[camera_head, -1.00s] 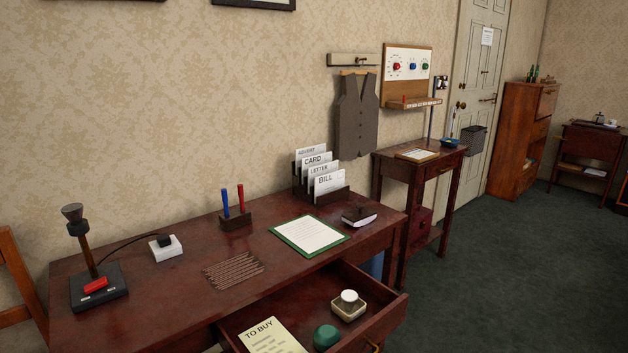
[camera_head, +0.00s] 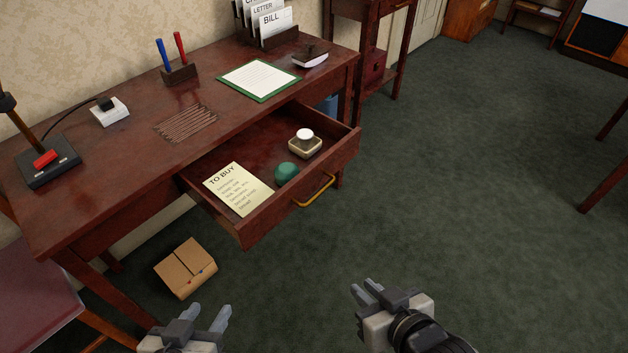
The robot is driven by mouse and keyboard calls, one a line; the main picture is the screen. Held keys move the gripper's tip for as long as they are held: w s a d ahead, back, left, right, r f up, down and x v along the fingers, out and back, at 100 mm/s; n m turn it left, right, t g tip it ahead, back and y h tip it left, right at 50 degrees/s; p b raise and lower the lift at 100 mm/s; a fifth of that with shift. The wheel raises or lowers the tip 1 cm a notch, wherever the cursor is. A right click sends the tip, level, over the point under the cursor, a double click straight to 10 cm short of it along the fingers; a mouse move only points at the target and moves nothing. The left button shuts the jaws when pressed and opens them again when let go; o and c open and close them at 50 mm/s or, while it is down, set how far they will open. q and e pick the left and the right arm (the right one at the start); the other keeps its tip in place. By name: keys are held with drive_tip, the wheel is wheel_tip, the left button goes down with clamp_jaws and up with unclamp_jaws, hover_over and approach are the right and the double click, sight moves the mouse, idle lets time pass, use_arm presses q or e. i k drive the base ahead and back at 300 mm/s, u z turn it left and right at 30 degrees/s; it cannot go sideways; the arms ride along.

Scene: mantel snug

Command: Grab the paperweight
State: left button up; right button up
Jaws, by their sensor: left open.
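A green, dome-shaped object (camera_head: 287,174), which looks like the paperweight, sits in the open desk drawer (camera_head: 251,229). It lies right of a "TO BUY" note (camera_head: 237,189) and in front of a small tan dish (camera_head: 305,149) holding a round white-topped item. My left gripper (camera_head: 207,313) is at the bottom of the view, below and left of the drawer, open and empty. My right gripper (camera_head: 366,290) is at the bottom, right of centre, with a gap between its fingers and nothing in it. Both are apart from the green object.
The drawer has a brass handle (camera_head: 315,190). On the desk (camera_head: 110,165) are a pen stand, a green-edged sheet, thin rods, a letter rack and a lever device. A cardboard box (camera_head: 185,267) lies on the floor below. A chair (camera_head: 35,295) stands at left; the carpet at right is clear.

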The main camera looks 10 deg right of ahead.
sight(284, 171)
drive_tip(key=u, duration=0.5)
drive_tip(key=k, duration=1.2)
drive_tip(key=z, duration=0.2)
drive_tip(key=i, duration=0.4)
drive_tip(key=z, duration=0.65)
drive_tip(key=i, duration=0.9)
drive_tip(key=u, duration=0.85)
drive_tip(key=i, duration=0.9)
drive_tip(key=u, duration=0.15)
